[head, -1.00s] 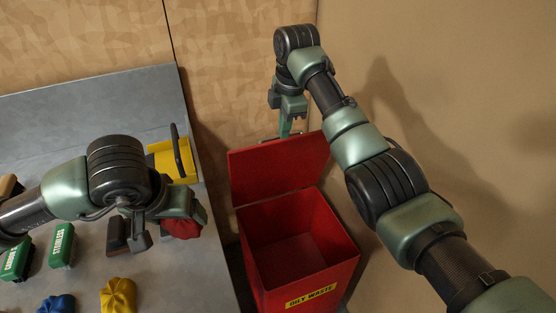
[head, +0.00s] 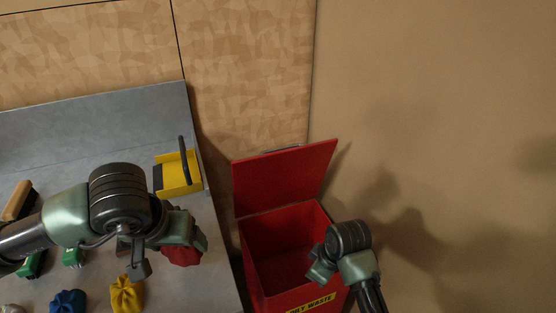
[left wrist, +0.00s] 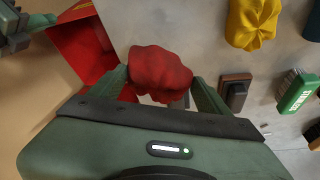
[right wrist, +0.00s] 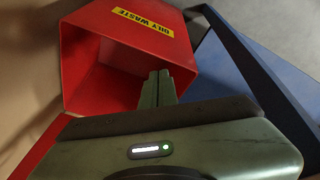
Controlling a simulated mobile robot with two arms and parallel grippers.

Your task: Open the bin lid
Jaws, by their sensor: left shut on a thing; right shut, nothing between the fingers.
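The red bin (head: 262,262) with the yellow OILY WASTE label stands right of the bench, its top uncovered. Its red lid (head: 285,176) stands raised, leaning back behind the opening. My right gripper (right wrist: 160,80) is shut and empty, its fingers over the bin's opening in the right wrist view. In the head view it is partly hidden behind its own wrist, at the bin's right side. My left gripper (left wrist: 160,80) is shut on a red rag (left wrist: 158,70), which also shows in the head view (head: 182,254) above the bench's right edge.
A tan wall (head: 450,120) stands close on the bin's right.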

